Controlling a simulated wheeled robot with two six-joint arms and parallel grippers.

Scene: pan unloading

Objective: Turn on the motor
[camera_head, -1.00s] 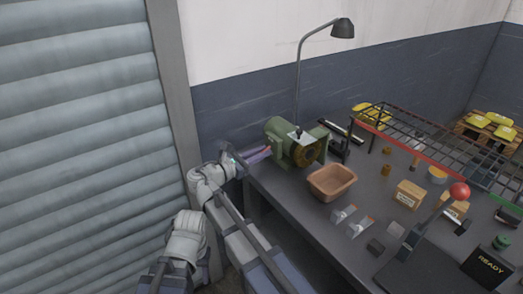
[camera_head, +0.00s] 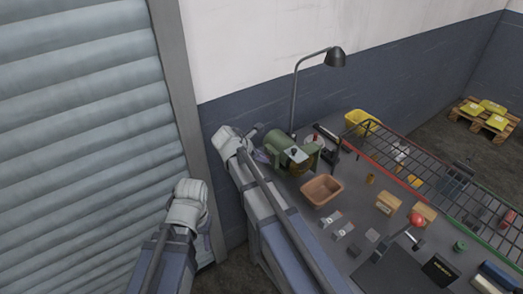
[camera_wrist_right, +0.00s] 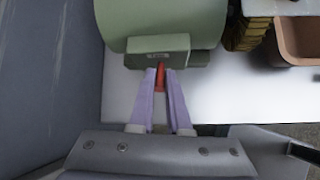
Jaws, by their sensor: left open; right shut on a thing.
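The green motor (camera_head: 287,144) stands at the far left end of the workbench, and its green body also fills the top of the right wrist view (camera_wrist_right: 160,22). A small red switch (camera_wrist_right: 161,76) sticks out below a grey-green box (camera_wrist_right: 158,49) on the motor's side. My right gripper (camera_wrist_right: 162,82) has its two lilac fingers close around the red switch, shut on it. In the head view the right gripper (camera_head: 261,156) is at the motor's left side, partly hidden by its arm.
A brown bin (camera_head: 322,190) stands just right of the motor. A desk lamp (camera_head: 335,57) rises behind it. A wire rack (camera_head: 420,170), cardboard boxes (camera_head: 389,203) and small parts cover the bench. A shutter wall (camera_head: 80,130) is close on the left.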

